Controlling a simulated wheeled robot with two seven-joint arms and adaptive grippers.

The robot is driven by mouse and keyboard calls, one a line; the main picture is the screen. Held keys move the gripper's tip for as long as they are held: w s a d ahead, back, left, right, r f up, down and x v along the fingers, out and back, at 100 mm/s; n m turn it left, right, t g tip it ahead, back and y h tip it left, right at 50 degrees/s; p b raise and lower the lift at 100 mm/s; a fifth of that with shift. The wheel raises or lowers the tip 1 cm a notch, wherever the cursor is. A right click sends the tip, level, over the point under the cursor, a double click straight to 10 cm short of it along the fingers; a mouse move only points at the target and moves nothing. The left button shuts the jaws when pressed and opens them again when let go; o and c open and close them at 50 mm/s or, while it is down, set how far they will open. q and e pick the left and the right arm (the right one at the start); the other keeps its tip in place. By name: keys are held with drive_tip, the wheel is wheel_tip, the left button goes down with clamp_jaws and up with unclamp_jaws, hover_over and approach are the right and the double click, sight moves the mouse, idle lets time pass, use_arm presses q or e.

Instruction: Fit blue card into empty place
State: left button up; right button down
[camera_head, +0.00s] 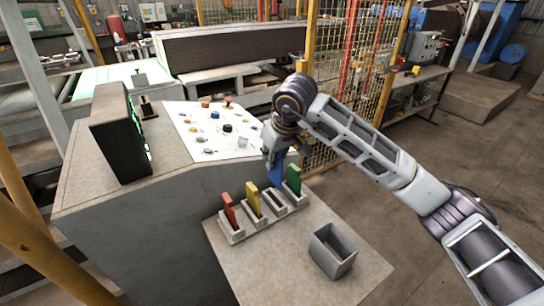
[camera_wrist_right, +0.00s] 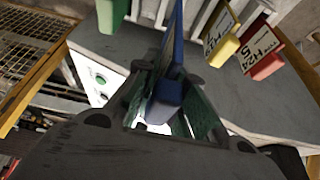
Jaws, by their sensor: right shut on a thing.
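My right gripper (camera_head: 273,160) is shut on the blue card (camera_head: 275,175), with the jaws pointing down over the card rack (camera_head: 238,236). In the right wrist view the blue card (camera_wrist_right: 167,88) stands between the fingers (camera_wrist_right: 165,108). The rack holds a red card (camera_head: 228,209), a yellow card (camera_head: 252,198) and a green card (camera_head: 294,178). The empty place (camera_head: 273,203) lies between yellow and green. The blue card's lower edge is near it; I cannot tell whether they touch. My left gripper is not in view.
An open grey box (camera_head: 333,250) stands right of the rack on the same grey table (camera_head: 275,285). A control panel (camera_head: 215,130) with buttons and a dark screen box (camera_head: 118,132) stand behind. A yellow mesh fence (camera_head: 340,85) rises beyond my right arm.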

sight(272, 181)
drive_tip(key=shift+f+b, duration=0.55)
drive_tip(key=shift+f, duration=1)
drive_tip(key=shift+f+b, duration=0.35)
drive_tip(key=shift+f, duration=0.65)
drive_tip(key=shift+r, duration=0.1)
use_arm(q)
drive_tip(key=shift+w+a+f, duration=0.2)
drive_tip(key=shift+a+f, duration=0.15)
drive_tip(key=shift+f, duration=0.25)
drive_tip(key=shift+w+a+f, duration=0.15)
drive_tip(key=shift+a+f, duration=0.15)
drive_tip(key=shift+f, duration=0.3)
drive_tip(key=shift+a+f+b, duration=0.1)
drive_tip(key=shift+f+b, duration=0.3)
drive_tip(key=shift+b, duration=0.25)
use_arm(e)
drive_tip(key=shift+f, duration=0.45)
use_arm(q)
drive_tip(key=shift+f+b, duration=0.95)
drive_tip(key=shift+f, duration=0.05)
use_arm(e)
drive_tip(key=shift+f, duration=1.05)
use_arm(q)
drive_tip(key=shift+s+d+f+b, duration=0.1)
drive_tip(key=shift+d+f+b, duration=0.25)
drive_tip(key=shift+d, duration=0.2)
use_arm(e)
drive_tip(key=shift+d+f, duration=0.1)
drive_tip(key=shift+f, duration=0.25)
